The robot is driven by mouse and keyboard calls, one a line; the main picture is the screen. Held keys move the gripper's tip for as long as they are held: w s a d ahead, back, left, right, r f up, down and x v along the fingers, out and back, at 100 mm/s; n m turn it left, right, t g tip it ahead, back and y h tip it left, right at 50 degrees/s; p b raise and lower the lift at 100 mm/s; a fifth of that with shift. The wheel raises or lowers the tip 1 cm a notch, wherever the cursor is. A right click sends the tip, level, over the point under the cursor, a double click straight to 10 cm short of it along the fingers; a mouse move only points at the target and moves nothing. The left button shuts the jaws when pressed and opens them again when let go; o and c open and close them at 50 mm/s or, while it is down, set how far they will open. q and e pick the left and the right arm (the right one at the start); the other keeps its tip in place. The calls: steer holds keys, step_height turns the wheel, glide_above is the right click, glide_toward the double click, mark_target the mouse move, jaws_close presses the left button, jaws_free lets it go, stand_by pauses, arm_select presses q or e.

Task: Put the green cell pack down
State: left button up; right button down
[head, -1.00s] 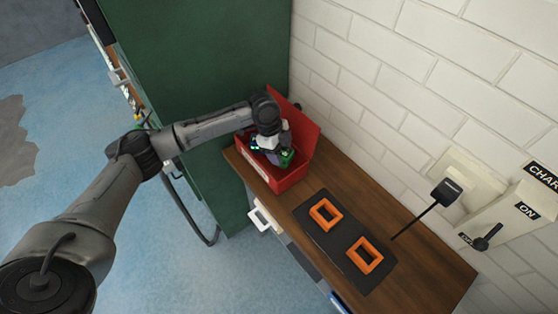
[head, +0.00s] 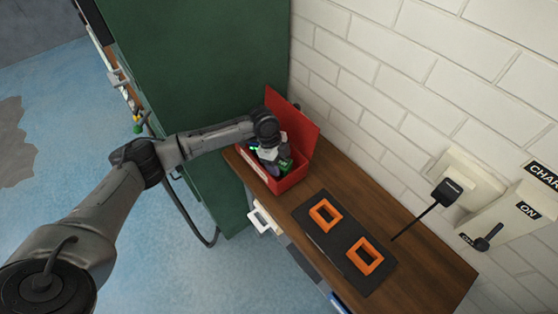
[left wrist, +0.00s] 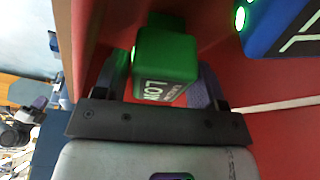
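The green cell pack (left wrist: 165,62), marked LOW, is between the two fingers of my left gripper (left wrist: 163,80) in the left wrist view. The fingers look closed against its sides. In the head view the left gripper (head: 271,156) points down into the open red box (head: 291,181), and the pack (head: 286,164) shows beside it, inside the walls. I cannot tell whether the pack touches the box floor. A blue cell pack (left wrist: 285,25) with a green light is close by in the box. My right gripper is out of view.
The red lid (head: 296,120) stands open against the white brick wall. A black mat (head: 335,255) with two orange square frames (head: 325,215) lies on the wooden bench (head: 425,265). A green cabinet (head: 200,70) stands left of the box. A charger switch (head: 488,237) is at right.

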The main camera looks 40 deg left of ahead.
arm_select(q)
steer(key=shift+o, duration=0.9)
steer(key=v, duration=1.2)
steer(key=shift+r+p, duration=0.2)
steer(key=shift+p, duration=0.25)
